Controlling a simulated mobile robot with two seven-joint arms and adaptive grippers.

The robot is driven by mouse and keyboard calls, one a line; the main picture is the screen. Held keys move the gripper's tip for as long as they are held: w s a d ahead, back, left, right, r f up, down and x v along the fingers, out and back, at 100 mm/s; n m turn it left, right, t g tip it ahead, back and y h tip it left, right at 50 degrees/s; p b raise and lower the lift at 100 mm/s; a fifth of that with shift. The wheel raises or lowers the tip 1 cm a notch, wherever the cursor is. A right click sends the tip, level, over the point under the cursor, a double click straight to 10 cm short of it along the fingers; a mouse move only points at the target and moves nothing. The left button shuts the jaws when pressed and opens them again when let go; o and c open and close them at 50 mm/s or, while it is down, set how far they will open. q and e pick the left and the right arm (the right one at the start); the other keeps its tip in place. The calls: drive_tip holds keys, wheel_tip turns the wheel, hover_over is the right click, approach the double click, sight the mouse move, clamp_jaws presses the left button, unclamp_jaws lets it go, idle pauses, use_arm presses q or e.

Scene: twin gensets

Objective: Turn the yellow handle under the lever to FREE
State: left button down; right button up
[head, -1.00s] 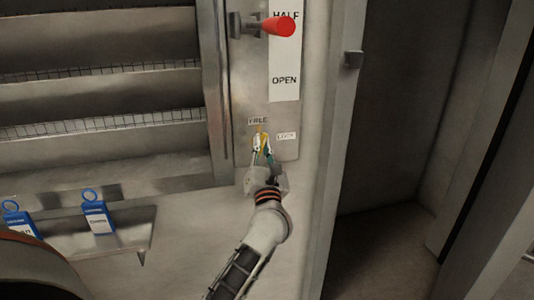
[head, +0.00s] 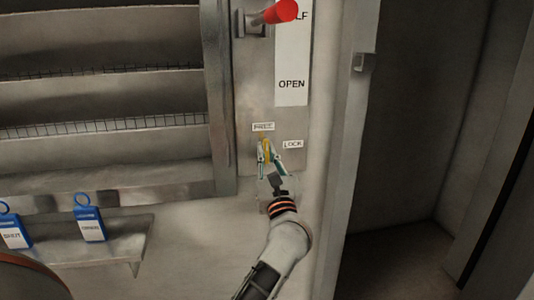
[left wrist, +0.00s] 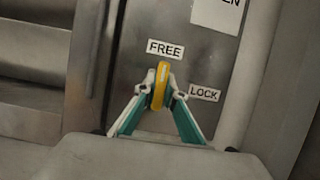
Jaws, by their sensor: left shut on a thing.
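The yellow handle (left wrist: 160,85) is on the metal plate below the red-knobbed lever (head: 281,11). In the left wrist view it stands nearly upright, its upper end just below the FREE label (left wrist: 165,49). The LOCK label (left wrist: 204,92) is to its right and lower. My left gripper (left wrist: 161,89) is shut on the handle, one fingertip on each side. In the head view the gripper (head: 267,152) partly hides the handle (head: 263,135), below the FREE label (head: 263,127) and left of the LOCK label (head: 293,144). My right gripper is not in view.
A white strip marked OPEN (head: 291,84) runs beside the lever. Louvres (head: 100,90) fill the left side. A small shelf (head: 125,245) at lower left carries blue tags (head: 90,224). An open, dark recess (head: 420,150) is on the right.

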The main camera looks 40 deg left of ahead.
use_arm(q)
drive_tip(key=shift+f, duration=0.1)
drive_tip(key=c, duration=2.1)
unclamp_jaws()
drive_tip(key=v, duration=1.2)
drive_tip(key=shift+s, duration=0.1)
